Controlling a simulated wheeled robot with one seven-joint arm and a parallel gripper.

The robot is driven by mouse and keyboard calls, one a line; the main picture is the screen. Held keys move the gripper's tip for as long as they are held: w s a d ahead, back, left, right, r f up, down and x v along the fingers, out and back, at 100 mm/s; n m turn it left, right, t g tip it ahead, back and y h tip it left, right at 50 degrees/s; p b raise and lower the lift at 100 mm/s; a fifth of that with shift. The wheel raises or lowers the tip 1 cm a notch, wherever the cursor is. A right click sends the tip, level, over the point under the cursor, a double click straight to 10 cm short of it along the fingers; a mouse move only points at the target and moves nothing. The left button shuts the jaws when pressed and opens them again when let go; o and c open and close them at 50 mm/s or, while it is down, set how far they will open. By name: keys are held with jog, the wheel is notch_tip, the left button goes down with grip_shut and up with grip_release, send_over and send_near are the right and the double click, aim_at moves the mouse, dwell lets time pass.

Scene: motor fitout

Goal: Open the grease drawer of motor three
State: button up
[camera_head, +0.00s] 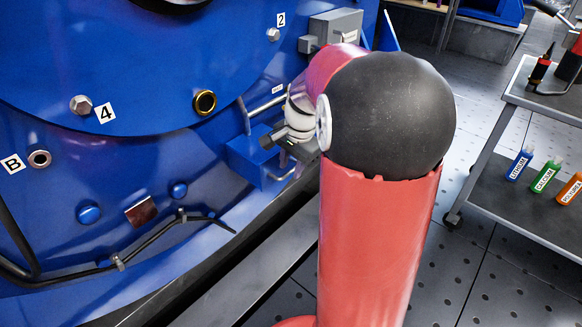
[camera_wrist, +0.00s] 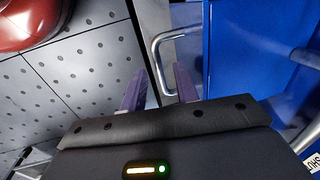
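The blue grease drawer (camera_head: 250,161) sits low on the side of the big blue motor (camera_head: 150,60), with a silver bar handle (camera_head: 284,173) on its front. In the wrist view the blue drawer front (camera_wrist: 235,50) is at the right, and its U-shaped handle (camera_wrist: 156,58) stands out to the left. My gripper (camera_wrist: 159,72) has its two purple fingers apart, one on each side of the handle bar. Whether either finger touches the bar I cannot tell. In the head view my wrist and arm partly cover the gripper, and its fingertips are hard to make out. No motor number is readable.
Another silver rail (camera_head: 265,107) runs just above the drawer, and a grey box (camera_head: 335,27) is higher up. A dark ledge (camera_head: 215,265) runs along the motor's foot. A trolley (camera_head: 510,195) with grease tubes stands at the right, with open floor between.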

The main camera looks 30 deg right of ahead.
jog(key=shift+f, duration=0.15)
grip_shut()
jog(key=s+d, duration=0.4)
jog(key=s, duration=0.6)
jog(key=shift+s+p, duration=0.35)
grip_release()
notch_tip(320, 180, up, 8)
jog(key=s+p, duration=0.1)
jog(key=p, duration=0.1)
jog(key=shift+s+d+f, duration=0.15)
jog(key=shift+s+d, duration=0.05)
